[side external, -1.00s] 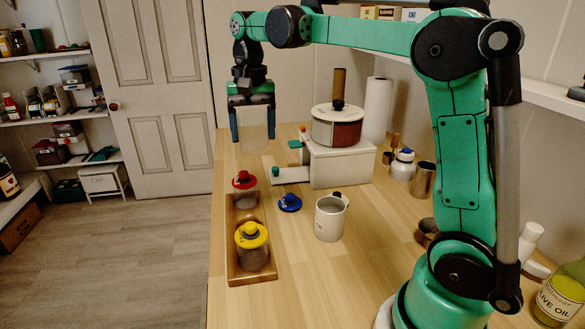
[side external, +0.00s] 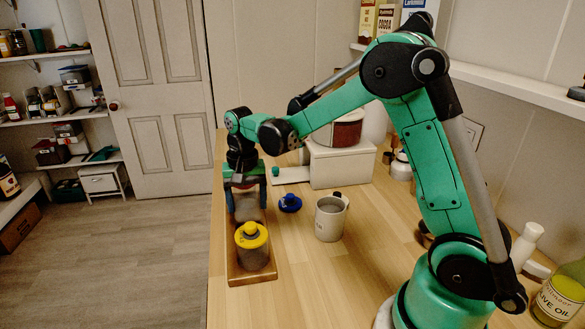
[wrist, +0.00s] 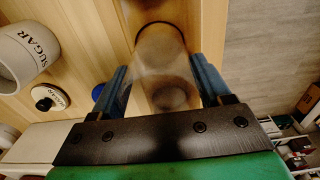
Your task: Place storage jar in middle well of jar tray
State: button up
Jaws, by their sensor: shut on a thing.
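The storage jar is a clear jar (side external: 250,208) held upright between the blue fingers of my gripper (side external: 247,196). In the wrist view, the see-through jar (wrist: 160,50) fills the space between the fingers (wrist: 161,85). The jar tray (side external: 262,277) is a long wooden tray on the counter. A yellow-lidded jar (side external: 251,248) stands in its near well. My gripper is over the tray behind this jar, around the middle well. The jar's base is hidden behind the yellow-lidded jar, so I cannot tell whether it touches the tray floor. The red-lidded jar is hidden behind my gripper.
A blue lid (side external: 290,203) and a white canister (side external: 330,220) stand right of the tray. The canister shows SUGAR in the wrist view (wrist: 25,58). A white appliance (side external: 340,165) stands farther back. The counter's left edge runs close beside the tray.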

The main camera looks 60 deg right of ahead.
jog(key=shift+f, duration=1.85)
jog(key=shift+f, duration=0.15)
jog(key=o, duration=1.4)
notch_tip(320, 180, up, 12)
jog(key=f, duration=0.1)
jog(key=n+t, duration=0.4)
send_near(248, 216)
notch_tip(248, 216, up, 3)
jog(key=a, duration=0.2)
jog(key=shift+s+a+f+n+t, duration=0.45)
jog(key=shift+s+n+t, duration=0.1)
jog(key=shift+s+n, duration=0.35)
jog(key=shift+s+a+f+n+t, duration=0.35)
jog(key=shift+s+f+n+t, duration=0.15)
jog(key=shift+s+n, duration=0.4)
jog(key=shift+s+a+f+n+t, duration=0.5)
jog(key=shift+s+n, duration=0.2)
jog(key=shift+s, duration=0.4)
jog(key=shift+d, duration=0.1)
